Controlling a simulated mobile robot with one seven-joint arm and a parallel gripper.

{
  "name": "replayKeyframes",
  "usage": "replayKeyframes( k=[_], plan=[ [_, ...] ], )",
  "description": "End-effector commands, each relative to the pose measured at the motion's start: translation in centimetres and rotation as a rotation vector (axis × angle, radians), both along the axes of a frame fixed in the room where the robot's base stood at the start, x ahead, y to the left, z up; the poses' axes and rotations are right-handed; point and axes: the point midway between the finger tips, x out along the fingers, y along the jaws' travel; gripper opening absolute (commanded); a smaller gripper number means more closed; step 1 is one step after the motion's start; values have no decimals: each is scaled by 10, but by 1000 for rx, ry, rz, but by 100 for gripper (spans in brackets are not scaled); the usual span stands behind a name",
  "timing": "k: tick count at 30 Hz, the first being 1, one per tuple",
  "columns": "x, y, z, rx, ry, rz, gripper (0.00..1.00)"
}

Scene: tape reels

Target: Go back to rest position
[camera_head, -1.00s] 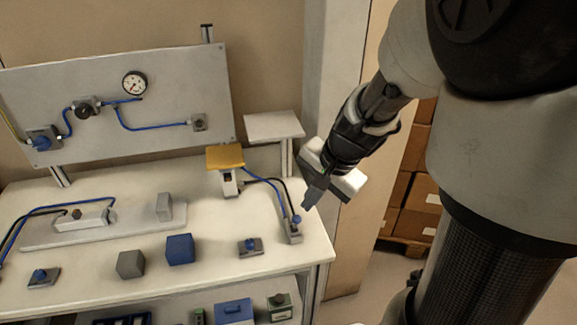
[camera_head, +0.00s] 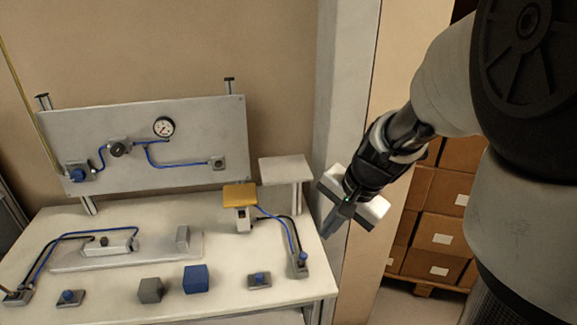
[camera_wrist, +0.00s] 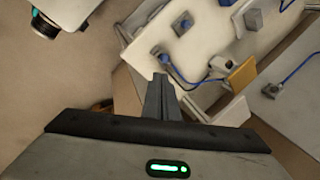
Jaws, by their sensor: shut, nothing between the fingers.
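My gripper (camera_head: 330,228) is shut and empty. In the head view it hangs in the air just past the right end of the white workbench (camera_head: 150,290), its fingers pointing down. In the wrist view my gripper's fingers (camera_wrist: 163,98) are together, with nothing between them. The bench top (camera_wrist: 185,35) lies beyond them in that view.
On the bench stand a yellow plate on a stand (camera_head: 240,195), a blue cube (camera_head: 196,279), a grey cube (camera_head: 150,290) and a blue-button box (camera_head: 259,281). A grey panel with a gauge (camera_head: 163,127) stands behind. Cardboard boxes (camera_head: 440,235) are stacked at right.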

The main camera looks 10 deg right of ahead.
Motion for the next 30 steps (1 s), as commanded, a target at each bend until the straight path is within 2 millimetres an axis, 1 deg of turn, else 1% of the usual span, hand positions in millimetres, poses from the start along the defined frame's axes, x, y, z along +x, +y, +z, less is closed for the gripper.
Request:
replayKeyframes(
  k=[1,2,5,6,9,12,15,18,21,30],
  plan=[
    [-6,6,15,-16,-25,46,0],
    [-11,10,24,-29,-40,82,0],
    [-37,26,57,-100,-97,235,0],
    [-49,31,70,-138,-123,306,0],
    [-81,40,95,-243,-176,463,0],
    [-109,42,111,-350,-216,589,0],
    [-129,41,121,-439,-242,676,0],
    [-140,39,126,-495,-254,725,0],
    [-145,38,127,-520,-257,745,0],
    [-145,38,127,-521,-256,746,0]
  ],
)
